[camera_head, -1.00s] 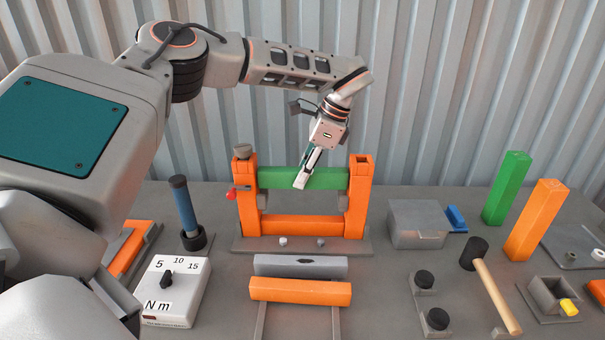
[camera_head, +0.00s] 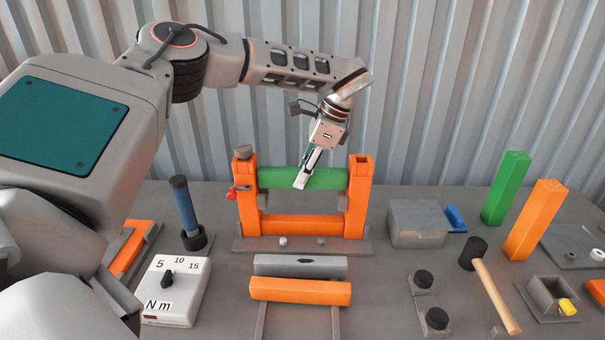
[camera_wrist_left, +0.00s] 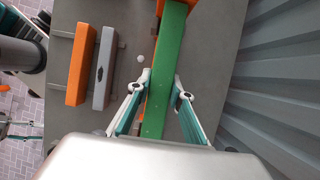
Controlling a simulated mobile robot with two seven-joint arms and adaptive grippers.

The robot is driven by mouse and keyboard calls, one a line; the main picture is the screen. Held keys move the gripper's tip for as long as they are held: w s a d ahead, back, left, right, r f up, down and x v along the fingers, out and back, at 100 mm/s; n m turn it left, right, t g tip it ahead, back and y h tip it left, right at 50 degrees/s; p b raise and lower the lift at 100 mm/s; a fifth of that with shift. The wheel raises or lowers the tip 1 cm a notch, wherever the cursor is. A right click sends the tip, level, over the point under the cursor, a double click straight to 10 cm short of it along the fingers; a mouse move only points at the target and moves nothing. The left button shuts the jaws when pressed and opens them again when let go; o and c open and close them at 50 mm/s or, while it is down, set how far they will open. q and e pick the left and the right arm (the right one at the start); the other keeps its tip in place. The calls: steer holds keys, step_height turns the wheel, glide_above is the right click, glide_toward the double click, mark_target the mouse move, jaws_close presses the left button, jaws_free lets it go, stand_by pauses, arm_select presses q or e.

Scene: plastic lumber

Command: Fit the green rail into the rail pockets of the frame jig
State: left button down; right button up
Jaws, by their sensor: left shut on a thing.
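The green rail (camera_head: 330,179) lies level between the two orange posts of the frame jig (camera_head: 357,205), near their tops and above the lower orange rail (camera_head: 300,225). Its ends meet the posts; I cannot tell how deep they sit in the pockets. My left gripper (camera_head: 301,180) reaches down from above and is shut on the green rail near its middle. In the left wrist view the fingers (camera_wrist_left: 165,85) stand on either side of the green rail (camera_wrist_left: 168,60).
A grey bar (camera_head: 275,262) and an orange bar (camera_head: 300,291) lie in front of the jig. A torque dial box (camera_head: 172,295) stands at left. A grey box (camera_head: 417,225), a mallet (camera_head: 490,285) and upright green (camera_head: 507,188) and orange (camera_head: 535,220) posts are at right.

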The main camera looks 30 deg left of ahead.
arm_select(q)
steer(key=shift+f+b, duration=1.05)
steer(key=shift+f, duration=1.1)
steer(key=c, duration=1.7)
jaws_free()
steer(key=v, duration=1.2)
steer(key=shift+r, duration=0.15)
